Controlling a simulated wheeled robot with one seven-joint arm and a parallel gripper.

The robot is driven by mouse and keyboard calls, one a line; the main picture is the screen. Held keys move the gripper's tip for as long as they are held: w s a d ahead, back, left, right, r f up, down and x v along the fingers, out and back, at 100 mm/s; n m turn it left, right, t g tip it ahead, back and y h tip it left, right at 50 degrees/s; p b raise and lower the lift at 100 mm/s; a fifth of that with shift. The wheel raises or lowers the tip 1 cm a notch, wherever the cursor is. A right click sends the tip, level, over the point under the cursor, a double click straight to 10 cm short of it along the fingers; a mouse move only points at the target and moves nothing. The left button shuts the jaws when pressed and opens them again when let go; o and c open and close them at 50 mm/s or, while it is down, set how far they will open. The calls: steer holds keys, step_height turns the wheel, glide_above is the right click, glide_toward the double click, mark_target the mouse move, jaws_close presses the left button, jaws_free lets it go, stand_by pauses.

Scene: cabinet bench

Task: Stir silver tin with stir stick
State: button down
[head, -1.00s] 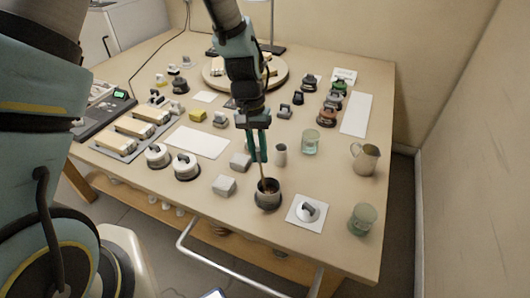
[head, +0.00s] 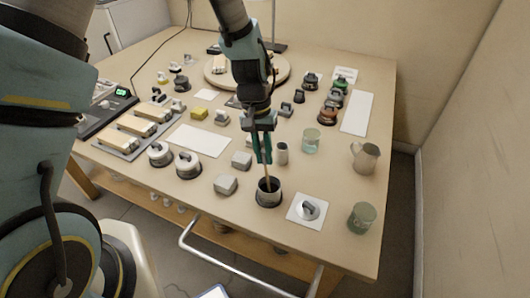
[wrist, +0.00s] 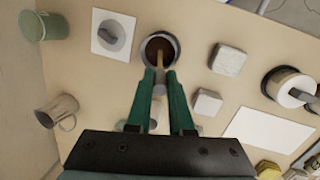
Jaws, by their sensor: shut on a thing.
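The silver tin (head: 269,197) stands upright near the front edge of the table, with dark brown contents. It also shows at the top of the wrist view (wrist: 146,52). My gripper (head: 263,158) is above the tin with its green fingers pointing down, shut on the thin tan stir stick (head: 267,178). In the wrist view the stick (wrist: 159,60) reaches from between the fingertips into the tin's opening. Its lower end is hidden in the brown contents.
A white card with a round grey item (head: 307,210) lies just right of the tin. Grey blocks (head: 226,185) sit to its left and a small cup (head: 282,154) behind.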

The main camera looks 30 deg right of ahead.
steer(key=shift+r, duration=0.1)
steer(key=shift+w+r+p, duration=0.2)
steer(key=shift+r+p, duration=0.65)
steer(key=shift+r, duration=0.2)
steer(key=shift+w+r+p, duration=0.25)
steer(key=shift+r+p, duration=0.55)
steer(key=shift+r, duration=0.2)
steer(key=shift+w+r+p, duration=0.2)
steer(key=shift+r+p, duration=0.65)
steer(key=shift+r, duration=0.2)
steer(key=shift+r, duration=0.1)
steer(key=shift+r+p, duration=1.45)
steer(key=shift+r, duration=0.95)
